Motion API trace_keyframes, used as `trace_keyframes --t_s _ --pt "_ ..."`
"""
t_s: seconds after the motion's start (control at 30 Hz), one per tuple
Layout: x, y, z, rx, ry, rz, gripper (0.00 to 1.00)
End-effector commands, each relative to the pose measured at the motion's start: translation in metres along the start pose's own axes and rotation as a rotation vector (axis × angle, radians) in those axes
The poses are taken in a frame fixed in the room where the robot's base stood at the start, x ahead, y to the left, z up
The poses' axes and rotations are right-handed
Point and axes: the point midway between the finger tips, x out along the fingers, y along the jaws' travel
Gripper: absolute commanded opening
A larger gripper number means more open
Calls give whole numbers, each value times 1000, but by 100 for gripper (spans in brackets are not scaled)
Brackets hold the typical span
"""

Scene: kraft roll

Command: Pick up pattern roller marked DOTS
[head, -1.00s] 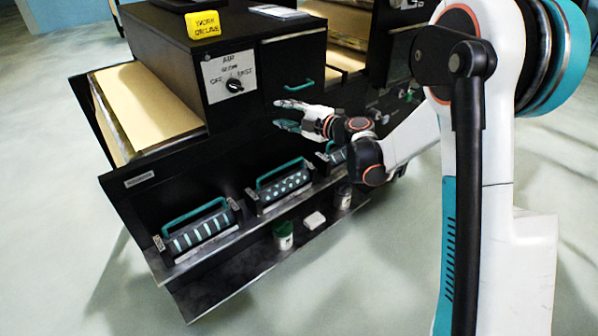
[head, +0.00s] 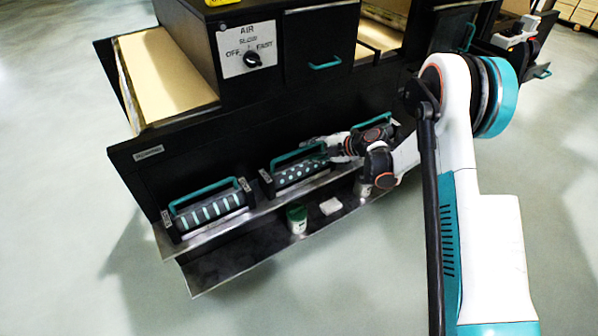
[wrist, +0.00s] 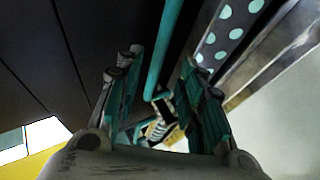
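The dotted roller (head: 300,174) is black with pale mint dots and a teal handle bar; it sits in the middle of the rack in the head view. My gripper (head: 318,151) is at the right end of its handle, partly hiding it. In the wrist view my gripper (wrist: 160,100) is open. The teal handle (wrist: 165,45) runs down the picture into the space between the fingers, and I see no grip on it. The dotted roller (wrist: 228,30) lies at the upper right there.
A striped roller (head: 208,209) stands to the left in the rack. A third teal handle shows behind my wrist. A green jar (head: 297,219) and a white block (head: 331,206) sit on the lower shelf (head: 240,256). The black machine front rises behind the rollers.

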Motion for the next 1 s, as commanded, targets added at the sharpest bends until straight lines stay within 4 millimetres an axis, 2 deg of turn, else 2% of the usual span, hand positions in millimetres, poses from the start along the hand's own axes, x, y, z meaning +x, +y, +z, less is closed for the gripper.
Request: trace_keyframes --t_s 0.03,0.27,0.6,0.87,1.0 --pt "6 -1 0 -1 1 0 36" --pt "17 0 0 -1 0 1 36" --pt "61 1 -2 -1 1 0 36" --pt "63 3 -2 0 -1 1 36" --pt "63 3 -2 0 -1 1 4"
